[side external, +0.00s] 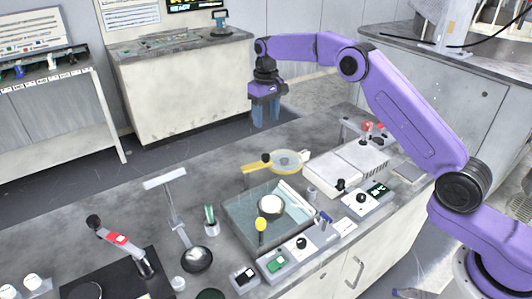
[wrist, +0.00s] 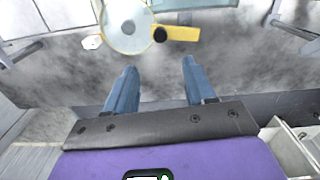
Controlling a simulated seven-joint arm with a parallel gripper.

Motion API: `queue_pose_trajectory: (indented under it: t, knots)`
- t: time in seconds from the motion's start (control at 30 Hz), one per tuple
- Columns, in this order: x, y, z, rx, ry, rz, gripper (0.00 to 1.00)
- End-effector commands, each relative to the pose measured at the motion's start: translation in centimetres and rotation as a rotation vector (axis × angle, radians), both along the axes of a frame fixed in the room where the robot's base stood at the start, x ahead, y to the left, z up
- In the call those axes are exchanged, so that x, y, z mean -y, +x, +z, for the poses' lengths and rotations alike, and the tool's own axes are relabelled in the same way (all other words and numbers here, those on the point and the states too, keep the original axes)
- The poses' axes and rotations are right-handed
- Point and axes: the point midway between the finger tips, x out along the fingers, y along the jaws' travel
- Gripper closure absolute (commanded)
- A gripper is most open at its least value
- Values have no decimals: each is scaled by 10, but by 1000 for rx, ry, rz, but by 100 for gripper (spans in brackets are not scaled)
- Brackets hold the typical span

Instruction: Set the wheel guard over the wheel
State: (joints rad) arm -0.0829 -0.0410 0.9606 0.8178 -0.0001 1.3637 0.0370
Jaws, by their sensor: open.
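A round, clear disc with a yellow rim and a yellow arm, which looks like the wheel guard (side external: 286,160), lies on the grey bench. A black knob sits on its yellow arm. The guard (wrist: 127,30) also shows at the top of the wrist view, beyond the fingertips. My gripper (side external: 264,126) is open and empty, with blue fingers pointing down, raised behind and above the guard. The gripper (wrist: 156,82) shows apart from the guard in the wrist view. I cannot tell for sure which part is the wheel; a round dark piece with a white top (side external: 270,206) sits in a shallow tray.
The shallow tray (side external: 238,228) stands in front of the guard, with a yellow-topped post (side external: 261,226) at its front. White boxes (side external: 335,172) and control boxes (side external: 299,246) stand to the right. A lamp-like stand (side external: 172,205) is at left. The bench's back left is clear.

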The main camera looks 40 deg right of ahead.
Motion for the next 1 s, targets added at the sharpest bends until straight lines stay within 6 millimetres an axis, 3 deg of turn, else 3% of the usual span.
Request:
queue_pose_trajectory:
  t: [0.6,0.8,1.0]
  knots:
    - [0,-1,-114,-2,0,0,46]
    - [0,0,-133,-1,0,0,46]
    - [0,0,-139,1,0,0,46]
